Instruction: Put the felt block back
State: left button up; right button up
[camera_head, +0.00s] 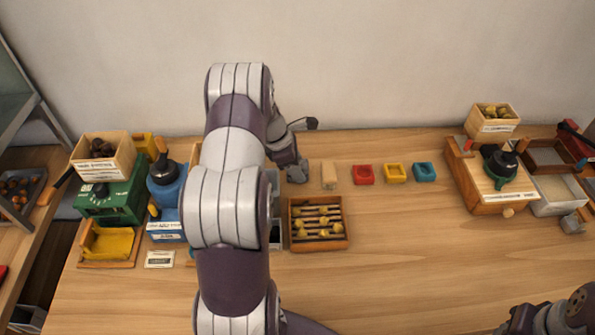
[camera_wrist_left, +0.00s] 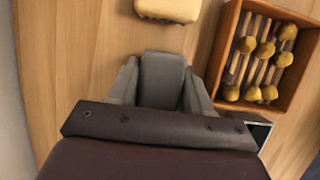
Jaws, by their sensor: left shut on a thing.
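My left gripper (camera_head: 298,172) is low over the back of the table, behind the wooden box of chestnuts. In the left wrist view the left gripper (camera_wrist_left: 160,88) is shut on a dark grey block, the felt block (camera_wrist_left: 163,72), which sits between its fingers. In the head view the block is too small to tell apart from the fingertips. A pale beige block (camera_head: 329,176) lies just right of the gripper, apart from it; it also shows at the top of the left wrist view (camera_wrist_left: 168,10). Part of my right arm shows at the bottom right, its jaws unclear.
A slatted wooden box (camera_head: 320,245) with yellow chestnuts stands in front of the gripper. Red (camera_head: 363,175), yellow (camera_head: 395,174) and blue (camera_head: 425,172) holders line up to the right. A green machine (camera_head: 112,198) stands left, a wooden station (camera_head: 490,185) right. The middle front is clear.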

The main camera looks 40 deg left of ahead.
pick_arm(q)
notch_tip(320, 180, down, 3)
jog(key=shift+r, duration=0.2)
jog(key=shift+w+a+f, duration=0.1)
jog(key=shift+f, duration=0.05)
jog(key=o, duration=1.2)
